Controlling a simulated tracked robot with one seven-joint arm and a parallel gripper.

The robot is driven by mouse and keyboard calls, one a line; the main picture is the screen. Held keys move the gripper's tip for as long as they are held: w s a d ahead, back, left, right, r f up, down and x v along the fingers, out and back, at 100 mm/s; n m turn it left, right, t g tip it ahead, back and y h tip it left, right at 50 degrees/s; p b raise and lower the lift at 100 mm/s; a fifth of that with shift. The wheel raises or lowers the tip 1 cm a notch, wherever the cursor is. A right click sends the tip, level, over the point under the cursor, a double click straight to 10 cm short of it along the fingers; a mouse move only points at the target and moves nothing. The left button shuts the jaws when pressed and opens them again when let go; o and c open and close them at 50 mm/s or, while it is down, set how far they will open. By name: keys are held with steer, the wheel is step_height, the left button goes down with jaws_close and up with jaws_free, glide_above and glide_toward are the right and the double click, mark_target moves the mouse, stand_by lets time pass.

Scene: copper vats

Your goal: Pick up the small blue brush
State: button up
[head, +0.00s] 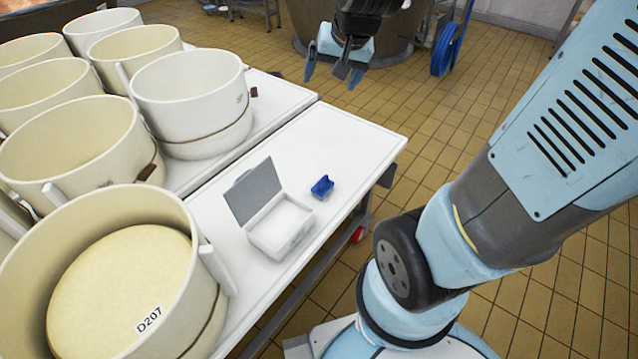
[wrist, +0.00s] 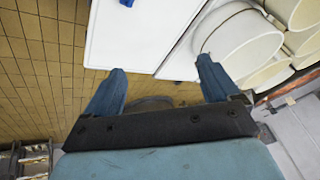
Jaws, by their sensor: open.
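The small blue brush (head: 322,187) lies on the white table (head: 350,150), just right of a white box with an open grey lid. In the wrist view a small blue piece at the top edge (wrist: 126,2) looks like the brush, mostly cut off by the frame. My gripper (head: 335,78) is open and empty, beyond the table's far edge and above the floor, well apart from the brush. In the wrist view its two blue fingers (wrist: 160,82) are spread wide with nothing between them.
The open white box (head: 282,228) stands close left of the brush. Several cream round moulds (head: 190,95) fill the left tables. A large vat (head: 400,30) and a blue-wheeled cart (head: 445,48) stand behind. The table's far right part is clear.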

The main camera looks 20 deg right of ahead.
steer(key=w+a+f+m, duration=0.1)
steer(key=w+f+m, duration=0.1)
steer(key=w+f, duration=0.55)
steer(key=m+h, duration=0.4)
steer(key=m, duration=0.2)
glide_above(327, 181)
steer(key=s+a, duration=0.3)
steer(key=s, duration=0.2)
step_height(327, 181, down, 28)
steer(key=shift+g, duration=0.4)
steer(key=shift+x, duration=7.1)
steer(key=shift+s+a+f, duration=0.1)
steer(key=shift+s, duration=0.15)
steer(key=c, duration=1.2)
